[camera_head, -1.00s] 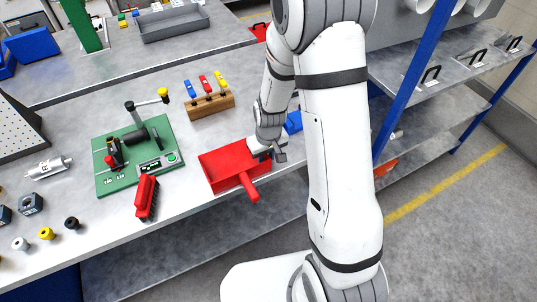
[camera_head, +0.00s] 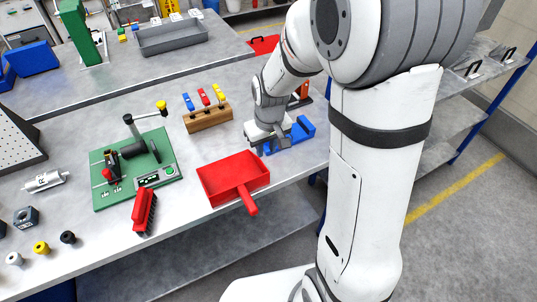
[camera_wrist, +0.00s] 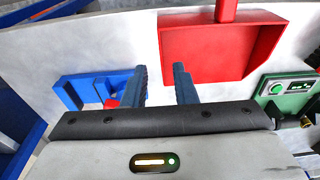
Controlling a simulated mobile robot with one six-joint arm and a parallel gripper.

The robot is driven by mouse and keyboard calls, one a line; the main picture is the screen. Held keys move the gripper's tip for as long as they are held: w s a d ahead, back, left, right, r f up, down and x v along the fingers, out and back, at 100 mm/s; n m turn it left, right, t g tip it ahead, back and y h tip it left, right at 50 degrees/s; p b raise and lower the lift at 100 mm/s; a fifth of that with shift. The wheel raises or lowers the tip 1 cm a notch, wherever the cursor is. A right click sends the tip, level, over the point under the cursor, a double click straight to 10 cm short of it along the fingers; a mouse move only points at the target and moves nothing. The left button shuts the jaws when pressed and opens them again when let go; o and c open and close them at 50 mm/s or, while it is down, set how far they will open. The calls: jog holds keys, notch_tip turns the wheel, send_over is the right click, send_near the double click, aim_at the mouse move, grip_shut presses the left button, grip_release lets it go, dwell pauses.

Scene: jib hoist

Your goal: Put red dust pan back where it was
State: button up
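The red dust pan (camera_head: 232,175) lies on the grey workbench near its front edge. Its handle points towards the front and sticks out over the edge. In the wrist view the dust pan (camera_wrist: 222,50) is at the upper right, beyond the fingers. My gripper (camera_head: 271,149) is just right of and behind the dust pan, low over the bench and apart from it. In the wrist view my gripper (camera_wrist: 162,84) has its two fingers spread, with only bare bench between them. A blue bracket-like object (camera_head: 301,132) stands beside the gripper on the right.
A red brush (camera_head: 144,212) lies left of the dust pan. A green fixture board (camera_head: 135,168) is behind the brush. A wooden block with coloured-handled tools (camera_head: 208,116) stands behind the dust pan. Bare bench surrounds the dust pan. Shelving stands at the right.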

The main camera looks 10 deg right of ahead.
jog(key=s+d+r+m+t, duration=0.1)
jog(key=s+d+r, duration=0.1)
jog(key=s+r, duration=0.4)
jog(key=s+d+r+m, duration=0.2)
jog(key=s+r, duration=0.5)
jog(key=s, duration=0.3)
jog(key=shift+s+d+r+t, duration=0.3)
jog(key=shift+d+t, duration=0.05)
jog(key=shift+t, duration=0.05)
jog(key=shift+s+a, duration=0.1)
